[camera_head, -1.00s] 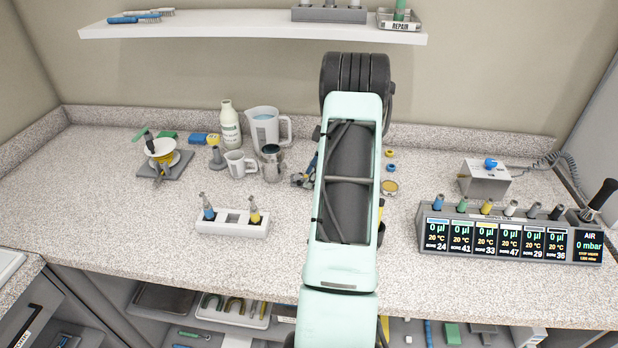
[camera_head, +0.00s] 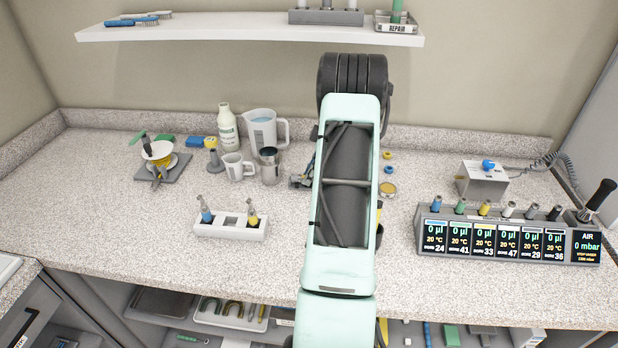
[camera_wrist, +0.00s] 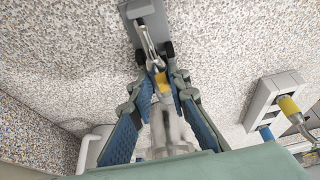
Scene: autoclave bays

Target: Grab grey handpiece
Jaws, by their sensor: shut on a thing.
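My gripper (camera_wrist: 160,88) is shut on a pale grey, blurred thing, taken to be the grey handpiece (camera_wrist: 170,118), between its blue-padded fingers in the wrist view. A yellow patch shows at the fingertips, and a metal rod-like part (camera_wrist: 148,40) lies beyond over a grey plate (camera_wrist: 143,12). I cannot tell whether these belong to the held thing. In the head view my arm hides most of the gripper and what it holds; only a bit of the gripper shows left of the arm.
A white holder (camera_head: 231,232) with a blue-collared (camera_head: 206,214) and a yellow-collared handpiece (camera_head: 253,217) stands left of my arm. A steel cup (camera_head: 269,166), mug (camera_head: 238,168) and jug (camera_head: 264,130) stand near the gripper. A display unit (camera_head: 500,240) stands right. The left counter front is clear.

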